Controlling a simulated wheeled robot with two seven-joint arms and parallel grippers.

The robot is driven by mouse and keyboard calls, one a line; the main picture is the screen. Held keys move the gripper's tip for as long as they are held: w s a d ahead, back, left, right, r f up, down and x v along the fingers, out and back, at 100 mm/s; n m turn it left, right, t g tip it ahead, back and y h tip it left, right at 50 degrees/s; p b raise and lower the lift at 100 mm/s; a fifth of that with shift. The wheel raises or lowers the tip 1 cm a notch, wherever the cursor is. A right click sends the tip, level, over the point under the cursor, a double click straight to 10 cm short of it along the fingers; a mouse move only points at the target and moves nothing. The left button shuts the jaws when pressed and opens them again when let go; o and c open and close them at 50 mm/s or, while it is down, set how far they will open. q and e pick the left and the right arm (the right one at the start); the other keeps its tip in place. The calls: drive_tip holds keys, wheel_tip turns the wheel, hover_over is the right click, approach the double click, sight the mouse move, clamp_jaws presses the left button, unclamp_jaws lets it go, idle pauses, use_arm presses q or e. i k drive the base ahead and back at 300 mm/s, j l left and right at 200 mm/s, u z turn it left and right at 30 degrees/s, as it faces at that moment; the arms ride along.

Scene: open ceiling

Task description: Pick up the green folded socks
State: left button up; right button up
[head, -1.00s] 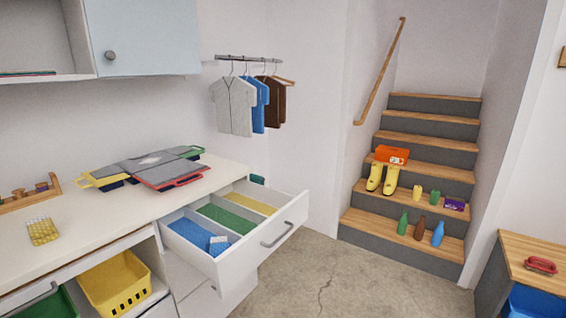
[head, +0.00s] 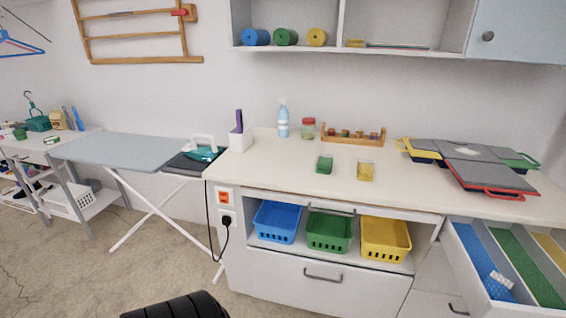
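The green folded socks (head: 324,165) appear as a small green bundle lying on the white counter (head: 285,160), left of a similar yellow bundle (head: 366,170). Nothing touches or covers the green bundle. Neither of my grippers shows in the head view, so whether they are open or shut is hidden.
An open drawer (head: 457,243) at the right has blue, green and yellow compartments, with a blue-and-white bundle (head: 499,281) in the blue one. Blue, green and yellow baskets (head: 277,222) sit under the counter. An ironing board (head: 125,150) stands left.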

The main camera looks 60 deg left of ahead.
sight(324, 164)
drive_tip(key=u, duration=1.45)
drive_tip(key=i+j+z, duration=0.2)
drive_tip(key=z, duration=0.25)
drive_tip(key=i+j+z, duration=0.55)
drive_tip(key=j+z, duration=0.15)
drive_tip(key=z, duration=0.15)
